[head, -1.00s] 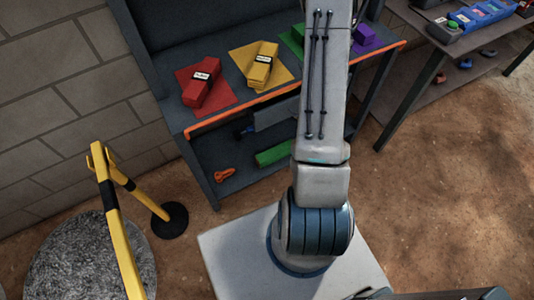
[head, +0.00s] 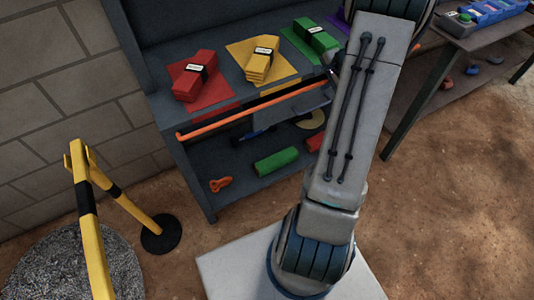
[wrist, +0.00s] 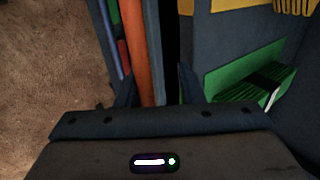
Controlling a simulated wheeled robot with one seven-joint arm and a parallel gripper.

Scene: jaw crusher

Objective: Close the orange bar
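The orange bar (head: 250,109) runs along the front of the dark workbench. A dark gap shows between the bar and the worktop's front edge. In the wrist view the bar (wrist: 138,50) stands upright in the picture, with a black gap to its right. My gripper (wrist: 157,85) is open, its two dark fingers apart on either side of the bar's line, the bar nearer the left finger. I cannot tell whether they touch it. In the head view my arm hides most of my gripper and the bar's right part.
On the worktop lie red (head: 194,77), yellow (head: 262,62) and green (head: 316,36) blocks on coloured mats. The lower shelf holds a green block (head: 276,161) and an orange tool (head: 220,184). A yellow barrier (head: 88,215) stands at left; a second table (head: 465,45) at right.

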